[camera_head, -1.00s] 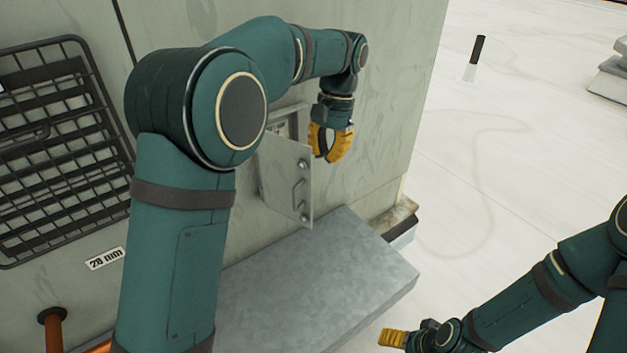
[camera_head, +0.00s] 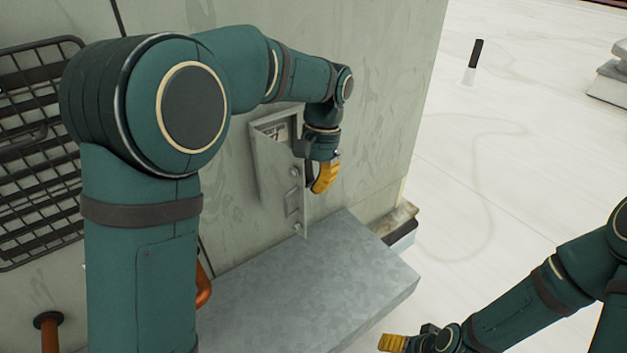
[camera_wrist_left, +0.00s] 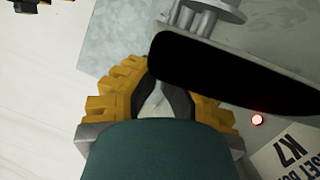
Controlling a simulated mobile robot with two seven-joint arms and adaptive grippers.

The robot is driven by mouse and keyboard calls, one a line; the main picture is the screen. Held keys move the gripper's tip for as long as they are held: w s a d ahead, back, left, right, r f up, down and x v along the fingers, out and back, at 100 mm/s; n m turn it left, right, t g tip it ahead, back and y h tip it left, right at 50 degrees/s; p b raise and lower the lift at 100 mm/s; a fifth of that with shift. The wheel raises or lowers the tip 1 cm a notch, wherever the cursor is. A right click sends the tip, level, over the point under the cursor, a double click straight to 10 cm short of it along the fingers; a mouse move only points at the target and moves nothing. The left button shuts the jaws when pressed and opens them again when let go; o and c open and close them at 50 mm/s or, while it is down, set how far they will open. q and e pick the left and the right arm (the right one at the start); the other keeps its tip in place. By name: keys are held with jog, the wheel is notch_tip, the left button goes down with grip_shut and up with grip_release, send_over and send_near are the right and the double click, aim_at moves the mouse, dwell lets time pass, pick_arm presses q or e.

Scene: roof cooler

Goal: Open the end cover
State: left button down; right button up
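The end cover (camera_head: 276,182) is a thin grey metal flap on the wall box in the head view.
Behind the cover a recess with a label (camera_head: 275,132) shows. A grey metal ledge (camera_head: 320,285) lies below. A black wire grille (camera_head: 35,150) is at left.

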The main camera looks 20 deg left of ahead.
aim_at(302, 201)
pick_arm(q)
jog(key=s+m, duration=0.2)
jog(key=s+a+m+p, duration=0.1)
jog(key=s, duration=0.1)
jog(key=shift+m+y, duration=0.4)
jog(key=shift+w+d, duration=0.1)
